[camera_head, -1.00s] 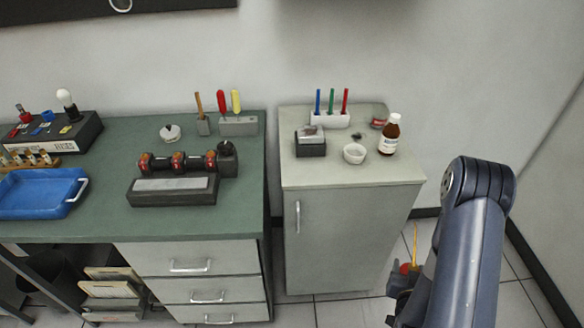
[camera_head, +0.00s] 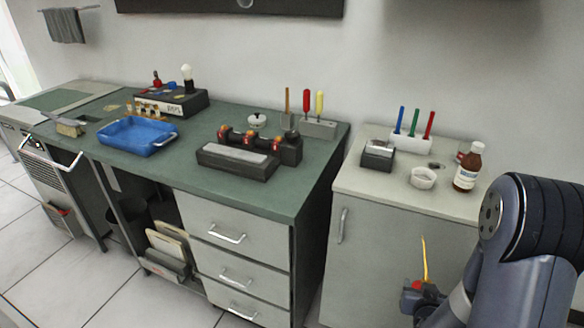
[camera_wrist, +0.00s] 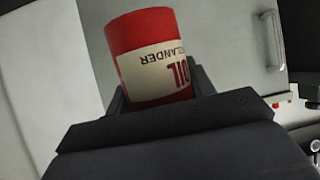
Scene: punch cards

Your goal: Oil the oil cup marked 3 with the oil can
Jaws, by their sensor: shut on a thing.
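My gripper (camera_head: 416,298) is at the lower right, in front of the light cabinet and below its top. It is shut on the red oil can (camera_head: 413,284), whose thin yellow spout (camera_head: 425,260) points up. In the wrist view the can (camera_wrist: 140,35) sits between the jaws (camera_wrist: 158,95), its OIL label upside down. On the green bench a dark shaft unit (camera_head: 236,160) carries red-and-brass fittings (camera_head: 248,137) in a row, which look like the oil cups. Their numbers are too small to read, so I cannot tell which is marked 3. The can is well apart from them.
The light cabinet (camera_head: 350,275) holds a brown bottle (camera_head: 468,168), a white bowl (camera_head: 422,178), a pen holder (camera_head: 410,143) and a dark box (camera_head: 377,156). The bench has a blue tray (camera_head: 137,137) and a tool block (camera_head: 312,129). Tiled floor lies open at the lower left.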

